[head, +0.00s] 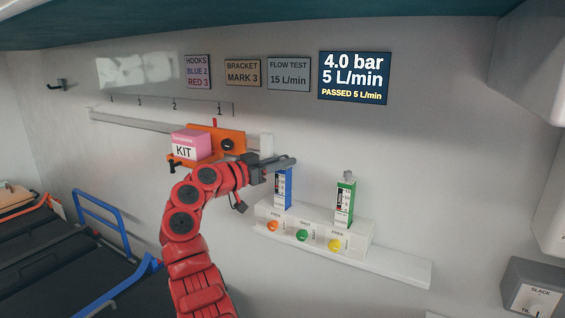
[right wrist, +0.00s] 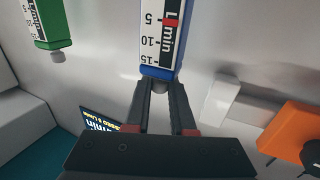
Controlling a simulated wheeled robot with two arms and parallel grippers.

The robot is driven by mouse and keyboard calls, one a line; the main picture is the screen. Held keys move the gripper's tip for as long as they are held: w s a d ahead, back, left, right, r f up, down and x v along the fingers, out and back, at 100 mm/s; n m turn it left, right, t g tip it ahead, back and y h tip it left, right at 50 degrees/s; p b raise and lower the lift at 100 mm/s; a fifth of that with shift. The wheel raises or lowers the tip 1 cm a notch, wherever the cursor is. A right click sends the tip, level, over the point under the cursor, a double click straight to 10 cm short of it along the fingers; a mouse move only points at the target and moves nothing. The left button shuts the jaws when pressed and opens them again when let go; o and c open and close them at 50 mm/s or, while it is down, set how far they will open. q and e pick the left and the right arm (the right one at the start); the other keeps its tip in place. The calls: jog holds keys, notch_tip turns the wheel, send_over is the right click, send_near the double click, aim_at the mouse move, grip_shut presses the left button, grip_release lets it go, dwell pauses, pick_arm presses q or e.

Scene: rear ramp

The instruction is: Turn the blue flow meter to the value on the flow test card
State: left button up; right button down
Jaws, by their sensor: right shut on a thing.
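The blue flow meter (head: 284,192) stands upright on a white wall block, its top hidden behind my right gripper (head: 284,162). In the right wrist view the meter (right wrist: 161,40) appears upside down, with 5, 10 and 15 on its scale and a red mark near 5. My right gripper (right wrist: 158,92) is shut on the grey knob (right wrist: 158,86) at its blue end. The flow test card (head: 289,74) reads 15 L/min. A dark screen (head: 353,78) reads 4.0 bar, 5 L/min, PASSED 5 L/min. My left gripper is not in view.
A green flow meter (head: 345,204) stands to the right on the same block. Orange, green and yellow buttons are on the block's front. An orange bracket (head: 230,140) with a pink KIT box (head: 190,146) sits on the rail, close left of my right gripper.

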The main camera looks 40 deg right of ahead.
jog(key=shift+r+m+g+p, duration=0.15)
jog(key=shift+m+g+p, duration=0.5)
jog(key=shift+g, duration=0.45)
jog(key=shift+m+g+y+p, duration=0.3)
jog(key=shift+m+g+p, duration=0.15)
jog(key=shift+g, duration=0.15)
jog(key=shift+f, duration=0.2)
jog(key=c, duration=0.8)
grip_release()
jog(key=shift+d, duration=0.1)
jog(key=shift+o, duration=0.2)
